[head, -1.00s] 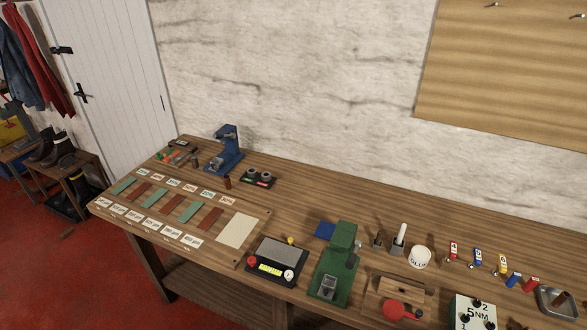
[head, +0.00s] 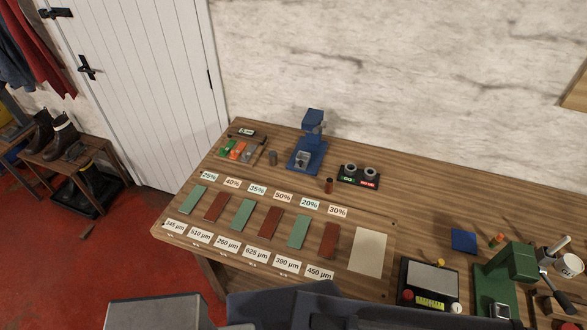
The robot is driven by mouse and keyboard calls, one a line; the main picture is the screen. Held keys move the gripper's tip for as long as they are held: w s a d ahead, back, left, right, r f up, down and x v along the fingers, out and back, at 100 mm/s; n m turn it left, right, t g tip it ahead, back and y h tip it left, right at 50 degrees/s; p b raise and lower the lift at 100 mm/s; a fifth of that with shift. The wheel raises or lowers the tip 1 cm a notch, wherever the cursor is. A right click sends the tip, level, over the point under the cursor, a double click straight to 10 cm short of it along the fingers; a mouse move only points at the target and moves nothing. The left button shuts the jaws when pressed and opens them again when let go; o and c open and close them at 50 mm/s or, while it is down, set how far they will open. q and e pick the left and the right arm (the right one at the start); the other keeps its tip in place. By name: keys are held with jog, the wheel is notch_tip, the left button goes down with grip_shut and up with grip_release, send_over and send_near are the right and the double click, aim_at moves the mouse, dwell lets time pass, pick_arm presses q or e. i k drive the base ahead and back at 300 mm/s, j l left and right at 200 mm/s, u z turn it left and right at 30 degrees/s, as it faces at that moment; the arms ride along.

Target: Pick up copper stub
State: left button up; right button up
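A small reddish-brown upright cylinder (head: 328,185), which looks like the copper stub, stands on the wooden bench. A darker grey-brown cylinder (head: 272,158) stands left of the blue stand. Neither of my grippers shows in the head view; only grey and dark parts of my own body show along the bottom edge.
Green and red strips with percent and µm labels lie on a board in front, beside a blank cream sheet (head: 367,252). A scale (head: 430,282), a green machine (head: 506,275) and a blue pad (head: 464,241) stand right. Bare bench lies around the brown cylinder.

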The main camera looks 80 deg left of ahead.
aim_at(329, 182)
jog(key=k+j, duration=1.1)
jog(key=j, duration=0.2)
